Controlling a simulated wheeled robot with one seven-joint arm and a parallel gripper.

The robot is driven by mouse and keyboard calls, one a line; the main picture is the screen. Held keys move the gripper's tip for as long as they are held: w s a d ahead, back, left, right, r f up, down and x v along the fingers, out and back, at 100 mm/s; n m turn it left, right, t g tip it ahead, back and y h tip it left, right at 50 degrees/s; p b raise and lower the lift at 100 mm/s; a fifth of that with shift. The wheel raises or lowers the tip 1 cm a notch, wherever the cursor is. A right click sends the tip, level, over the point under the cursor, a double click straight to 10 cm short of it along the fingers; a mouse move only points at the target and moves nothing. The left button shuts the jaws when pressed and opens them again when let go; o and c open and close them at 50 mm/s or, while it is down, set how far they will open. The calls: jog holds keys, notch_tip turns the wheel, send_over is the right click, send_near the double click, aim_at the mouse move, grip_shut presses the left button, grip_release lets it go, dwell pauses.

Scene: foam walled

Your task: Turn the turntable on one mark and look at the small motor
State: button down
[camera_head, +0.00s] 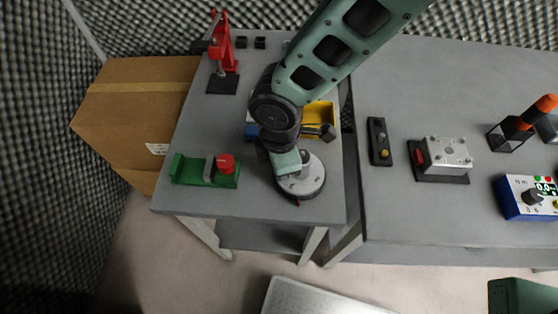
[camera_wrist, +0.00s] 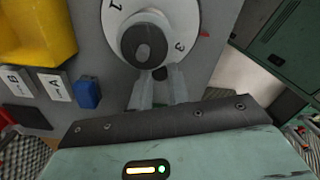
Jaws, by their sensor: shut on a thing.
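The turntable is a pale round disc (camera_head: 313,184) near the front right of the small grey table. In the wrist view its rim (camera_wrist: 182,14) shows the numbers 1 and 3. A dark grey rounded body, seemingly the small motor (camera_wrist: 143,46), sits on the disc's middle. My gripper (camera_wrist: 159,82) is at the disc's near edge, its two fingers closed around a small dark peg (camera_wrist: 160,73). In the head view my gripper (camera_head: 289,170) hides part of the disc and the motor. A red mark (camera_wrist: 204,34) lies on the table beside the disc, nearest the 3.
A yellow bin (camera_head: 322,114) and a blue block (camera_wrist: 87,94) stand behind and beside the turntable. A green vise (camera_head: 200,172) is to the left, a red press (camera_head: 222,50) at the back. A second table (camera_head: 400,215) with devices adjoins on the right.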

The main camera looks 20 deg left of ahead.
jog(key=shift+s+d+n+p, duration=0.1)
jog(key=shift+s+d+n, duration=0.1)
jog(key=shift+n, duration=0.55)
jog(key=shift+s+d+n+p, duration=0.15)
jog(key=shift+s+d+n, duration=0.05)
jog(key=shift+n, duration=0.5)
jog(key=shift+s+d+n+p, duration=0.1)
jog(key=shift+s+d+n, duration=0.1)
jog(key=shift+n, duration=0.55)
jog(key=shift+d+n, duration=0.1)
jog(key=shift+n, duration=0.2)
jog(key=c, duration=1.3)
grip_release()
jog(key=shift+c, duration=0.2)
notch_tip(320, 180, up, 18)
jog(key=shift+f+b, duration=0.25)
jog(key=shift+b, duration=0.05)
